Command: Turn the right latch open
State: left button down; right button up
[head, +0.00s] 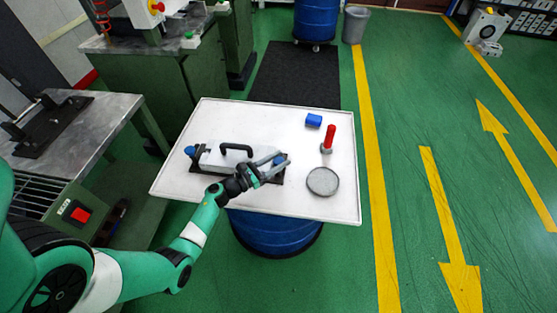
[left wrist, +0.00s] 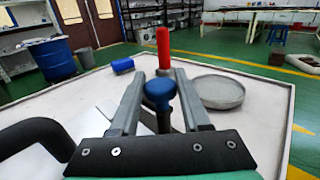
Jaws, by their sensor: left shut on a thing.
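The mould (head: 222,157) is a grey-white block on a dark base, with a black handle (head: 236,148) on top, lying on the white table. The right latch (left wrist: 160,90) has a blue knob at the mould's right end. The left latch (head: 190,151) has a blue knob at the other end. My left gripper (head: 281,163) is at the mould's right end, its two fingers either side of the right latch and shut on it. In the left wrist view the knob stands upright between the fingers. The latch's lower part is hidden by the gripper. My right gripper is out of view.
A red-handled tool (head: 329,138) stands upright behind a round grey dish (head: 322,181) on the right of the white table (head: 210,113). Free table surface lies behind the mould and along the right edge.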

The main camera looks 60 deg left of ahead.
pick_arm(q)
jog(key=shift+c, duration=1.9)
grip_release()
jog(key=s, duration=0.3)
jog(key=s+d+p, duration=0.1)
jog(key=s, duration=0.3)
jog(key=s+d+p, duration=0.1)
jog(key=s, duration=0.3)
jog(key=shift+s+d, duration=0.1)
jog(key=shift+s, duration=0.15)
